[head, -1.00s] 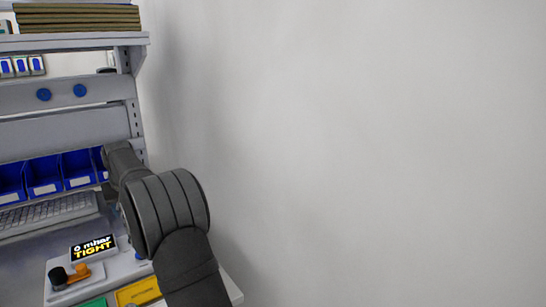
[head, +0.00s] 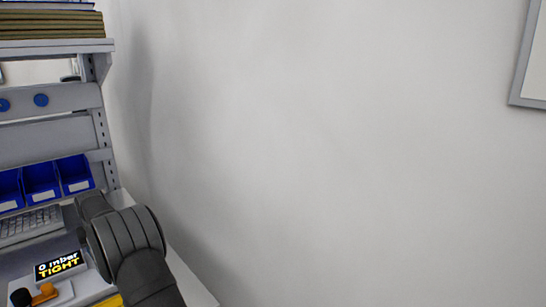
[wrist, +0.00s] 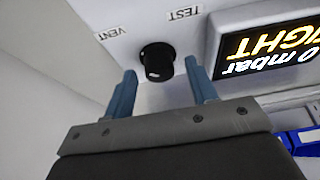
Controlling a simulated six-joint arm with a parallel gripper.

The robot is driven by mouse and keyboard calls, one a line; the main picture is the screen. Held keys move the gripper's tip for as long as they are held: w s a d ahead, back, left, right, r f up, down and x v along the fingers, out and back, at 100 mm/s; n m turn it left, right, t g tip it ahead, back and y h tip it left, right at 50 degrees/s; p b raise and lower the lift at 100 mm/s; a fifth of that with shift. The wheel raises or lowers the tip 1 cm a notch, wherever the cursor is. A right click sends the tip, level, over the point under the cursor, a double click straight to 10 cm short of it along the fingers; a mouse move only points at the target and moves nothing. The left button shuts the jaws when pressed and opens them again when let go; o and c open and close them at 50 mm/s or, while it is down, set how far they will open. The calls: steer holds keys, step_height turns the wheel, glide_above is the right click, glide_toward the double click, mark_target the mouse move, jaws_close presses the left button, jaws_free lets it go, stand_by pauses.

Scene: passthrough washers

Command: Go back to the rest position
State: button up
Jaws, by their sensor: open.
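My gripper (wrist: 162,90) shows in the wrist view with its two blue-grey fingers apart and nothing between them. Beyond the fingertips is a black knob (wrist: 157,62) on a pale panel, between the labels VENT and TEST. I cannot tell how far the fingers are from the knob. To its right is a lit display (wrist: 270,50) reading "0 mbar" and "TIGHT". In the head view my arm hangs over the right end of the bench, and the gripper is hidden. The display shows there too (head: 61,266), left of my arm.
The bench has a keyboard (head: 30,224), blue bins (head: 40,182) and a shelf (head: 55,46) above. An orange-handled part (head: 45,293) and a black knob sit at the lower left. A bare wall (head: 330,150) fills the right, with a framed board (head: 530,60).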

steer(key=v, duration=1.7)
steer(key=x, duration=1.7)
steer(key=shift+a, duration=0.1)
steer(key=shift+s+m, duration=0.1)
steer(key=shift+m, duration=0.5)
steer(key=shift+r+h, duration=0.3)
steer(key=v, duration=1.7)
steer(key=w+d+f+n+g, duration=0.1)
steer(key=w+f+n+g, duration=0.2)
steer(key=w+f+n, duration=0.5)
steer(key=shift+d+n, duration=0.2)
steer(key=shift+n, duration=0.1)
